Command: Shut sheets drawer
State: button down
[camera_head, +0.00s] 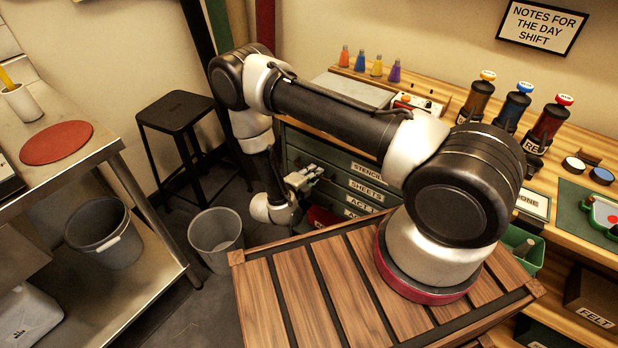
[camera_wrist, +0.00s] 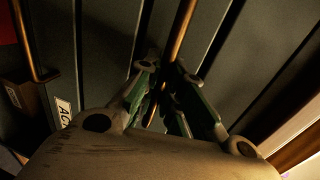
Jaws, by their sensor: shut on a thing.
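The sheets drawer (camera_head: 366,187) is in the green drawer cabinet, with the stencil drawer (camera_head: 367,168) above it and the act drawers below. From the head view I cannot tell how far it stands out. My gripper (camera_head: 305,176) is low at the left side of the drawer fronts. In the wrist view my gripper (camera_wrist: 160,82) is shut around a brass bar handle (camera_wrist: 182,32), which I take to be the sheets drawer's. My fingers hide part of the bar. Another brass handle (camera_wrist: 30,50) and part of an "AC" label (camera_wrist: 62,112) show at the left.
My arm reaches over the slatted wooden top (camera_head: 295,290). A grey bin (camera_head: 214,238) and a black stool (camera_head: 176,112) stand left of the cabinet. Something red (camera_head: 322,217) shows low by the drawers. Paint bottles (camera_head: 515,105) stand on the bench.

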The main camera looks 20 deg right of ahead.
jog(key=shift+w, duration=0.1)
jog(key=c, duration=1.5)
grip_release()
jog(key=shift+d, duration=0.15)
jog(key=v, duration=1.2)
